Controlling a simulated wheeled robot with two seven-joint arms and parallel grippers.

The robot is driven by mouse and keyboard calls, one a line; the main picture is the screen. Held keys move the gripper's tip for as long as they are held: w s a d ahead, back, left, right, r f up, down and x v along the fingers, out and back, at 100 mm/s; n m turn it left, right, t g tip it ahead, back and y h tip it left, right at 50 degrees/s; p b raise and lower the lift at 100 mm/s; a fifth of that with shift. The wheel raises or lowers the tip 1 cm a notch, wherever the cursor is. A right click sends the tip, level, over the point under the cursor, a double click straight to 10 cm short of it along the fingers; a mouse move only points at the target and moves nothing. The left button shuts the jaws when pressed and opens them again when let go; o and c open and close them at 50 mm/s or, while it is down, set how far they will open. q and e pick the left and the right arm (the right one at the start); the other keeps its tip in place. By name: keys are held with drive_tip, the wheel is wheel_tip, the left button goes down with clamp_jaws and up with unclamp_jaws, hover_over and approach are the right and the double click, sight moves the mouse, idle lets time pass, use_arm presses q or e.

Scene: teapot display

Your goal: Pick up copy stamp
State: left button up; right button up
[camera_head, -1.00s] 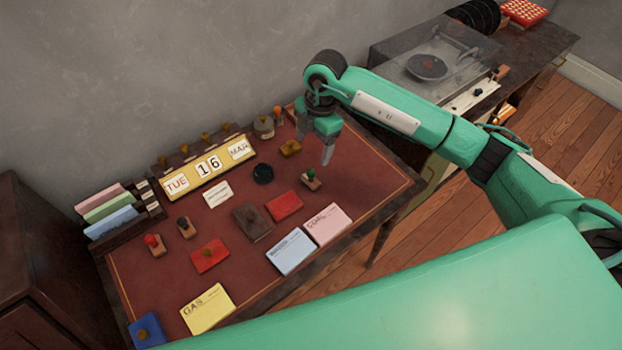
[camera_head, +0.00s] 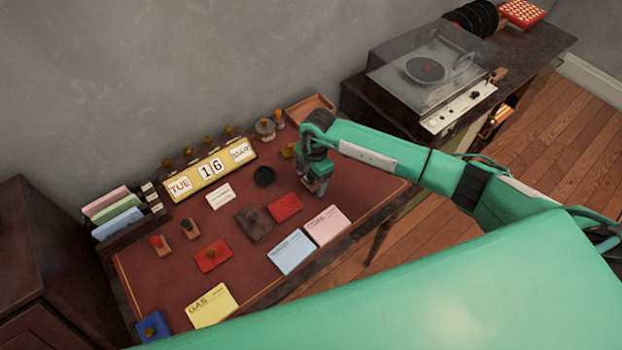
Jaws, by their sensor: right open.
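My right gripper (camera_head: 317,186) is open and low over the right part of the red desk top. It points down where a small wooden stamp with a green knob stood; that stamp is now mostly or wholly hidden by the gripper. I cannot see whether the fingers are around it or touching it. A red-knobbed stamp (camera_head: 158,246) and a dark-knobbed stamp (camera_head: 190,229) stand on the left of the desk. No stamp label is readable, so I cannot tell which is the copy stamp. My left gripper is not in view.
A record player (camera_head: 428,80) stands at right.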

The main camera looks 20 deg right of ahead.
drive_tip(key=shift+f, duration=0.3)
drive_tip(key=c, duration=1.1)
